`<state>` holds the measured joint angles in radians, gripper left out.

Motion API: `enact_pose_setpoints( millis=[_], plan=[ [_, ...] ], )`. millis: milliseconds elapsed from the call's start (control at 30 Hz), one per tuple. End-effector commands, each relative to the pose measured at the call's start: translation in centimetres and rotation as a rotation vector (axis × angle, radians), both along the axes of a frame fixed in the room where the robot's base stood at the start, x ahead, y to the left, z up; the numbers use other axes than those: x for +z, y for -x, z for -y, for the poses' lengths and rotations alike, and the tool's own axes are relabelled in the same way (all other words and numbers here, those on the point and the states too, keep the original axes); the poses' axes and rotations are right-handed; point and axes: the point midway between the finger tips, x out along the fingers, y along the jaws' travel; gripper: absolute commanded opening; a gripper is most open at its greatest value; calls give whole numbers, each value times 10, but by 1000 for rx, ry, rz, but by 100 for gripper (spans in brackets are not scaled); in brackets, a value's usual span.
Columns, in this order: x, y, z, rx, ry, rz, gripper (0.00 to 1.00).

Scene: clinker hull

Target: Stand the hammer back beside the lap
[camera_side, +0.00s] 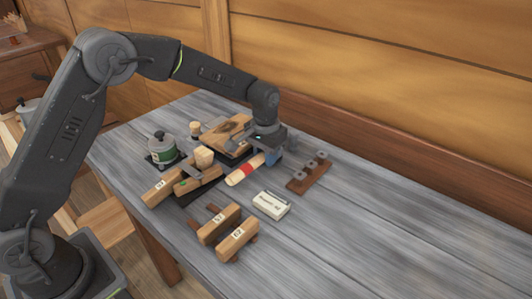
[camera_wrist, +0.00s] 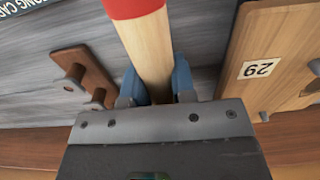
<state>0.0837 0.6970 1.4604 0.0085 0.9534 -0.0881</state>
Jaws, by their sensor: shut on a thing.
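My gripper (camera_wrist: 155,92) has blue fingertips and is shut on the hammer (camera_wrist: 148,50), across its pale wooden shaft with a red band. In the side view the hammer (camera_side: 236,178) lies slanted in the jaws, close above the grey bench; whether it touches is unclear. I cannot make out its head.
A brown peg rack (camera_side: 308,175) stands right of my gripper. A white lettered box (camera_side: 271,205) and numbered wooden blocks (camera_side: 237,240) lie in front. A green-labelled pot (camera_side: 163,150) stands at the left. The bench's right side (camera_side: 410,235) is clear.

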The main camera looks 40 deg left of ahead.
Motion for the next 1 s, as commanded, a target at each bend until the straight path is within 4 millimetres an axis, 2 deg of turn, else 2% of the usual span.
enact_pose_setpoints(
  millis=[800,833,1000],
  plan=[
    [-8,-1,0,0,1,4,0],
    [-9,-1,0,0,1,4,25],
    [-9,-1,0,0,1,3,41]
  ],
)
